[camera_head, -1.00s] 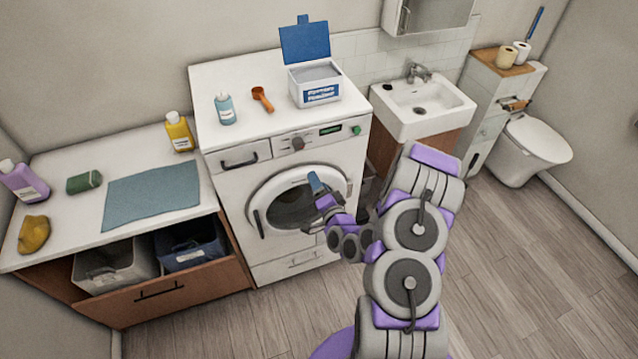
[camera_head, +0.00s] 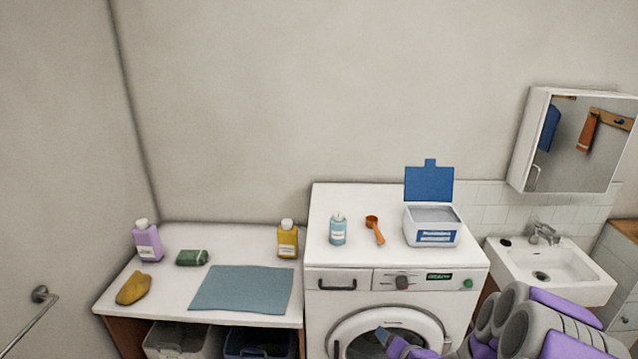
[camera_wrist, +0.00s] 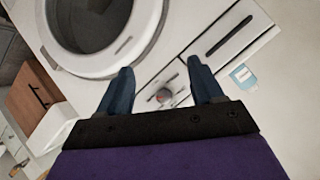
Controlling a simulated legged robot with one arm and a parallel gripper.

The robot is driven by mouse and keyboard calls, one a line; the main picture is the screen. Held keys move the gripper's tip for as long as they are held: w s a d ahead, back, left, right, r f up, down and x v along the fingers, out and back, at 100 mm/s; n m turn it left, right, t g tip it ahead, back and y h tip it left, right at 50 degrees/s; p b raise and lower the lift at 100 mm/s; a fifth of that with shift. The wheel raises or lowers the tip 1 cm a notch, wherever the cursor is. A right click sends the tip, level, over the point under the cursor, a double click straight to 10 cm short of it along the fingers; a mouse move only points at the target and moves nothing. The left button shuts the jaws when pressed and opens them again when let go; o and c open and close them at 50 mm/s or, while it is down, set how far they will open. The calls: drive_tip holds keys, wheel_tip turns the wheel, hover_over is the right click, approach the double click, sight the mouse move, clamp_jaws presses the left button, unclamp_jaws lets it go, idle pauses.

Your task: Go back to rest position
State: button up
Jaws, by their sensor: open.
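My gripper (camera_wrist: 162,90) shows in the wrist view with its two blue fingers spread apart and nothing between them. In the head view only a fingertip and part of my purple and grey arm show at the bottom, in front of the washing machine (camera_head: 345,290). The wrist view faces the machine's front, with the round door (camera_wrist: 150,40), the knob (camera_wrist: 163,95) and the drawer handle (camera_wrist: 229,36) beyond the fingers. The fingers look apart from the machine; the exact gap is hard to tell.
On the machine stand a light blue bottle (camera_head: 338,229), an orange scoop (camera_head: 374,230) and an open powder box (camera_head: 432,226). The counter at left holds a purple bottle (camera_head: 147,241), a yellow bottle (camera_head: 287,239), a green sponge (camera_head: 192,257) and a blue cloth (camera_head: 243,289). A sink (camera_head: 587,291) stands at right.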

drive_tip(key=s+a+r+n+g+b, duration=0.1)
drive_tip(key=s+a+r+g+b, duration=0.1)
drive_tip(key=s, duration=1.1)
drive_tip(key=s+a+r+n+g+h+b, duration=0.1)
drive_tip(key=s+r+g, duration=0.4)
drive_tip(key=s, duration=0.9)
drive_tip(key=s+a+r+n+g+h+b, duration=0.1)
drive_tip(key=s+a+r+n+g+b, duration=0.1)
drive_tip(key=s, duration=1.1)
wheel_tip(320, 180, up, 2)
drive_tip(key=n+g+b, duration=0.1)
drive_tip(key=g+b, duration=0.2)
drive_tip(key=g, duration=0.1)
drive_tip(key=shift+s+a+r, duration=0.2)
drive_tip(key=shift+a, duration=0.15)
drive_tip(key=shift+c, duration=0.3)
